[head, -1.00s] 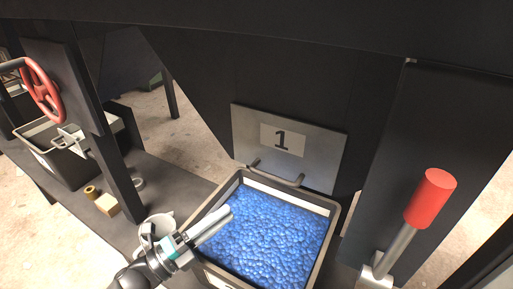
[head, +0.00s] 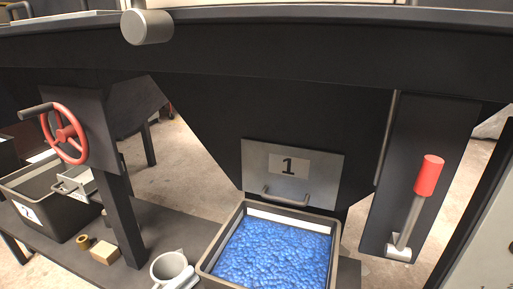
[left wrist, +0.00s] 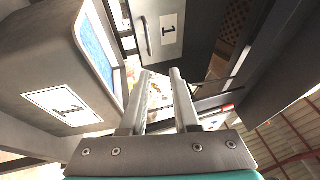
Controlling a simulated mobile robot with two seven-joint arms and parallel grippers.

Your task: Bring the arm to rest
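The rest of the left arm is out of the head view. My right gripper is in neither view.
A bin (head: 211,257) of blue pieces stands below the gate marked 1 (head: 325,166). A red-handled lever (head: 428,175) is right; a red handwheel (head: 65,133) and another bin (head: 62,221) are left.

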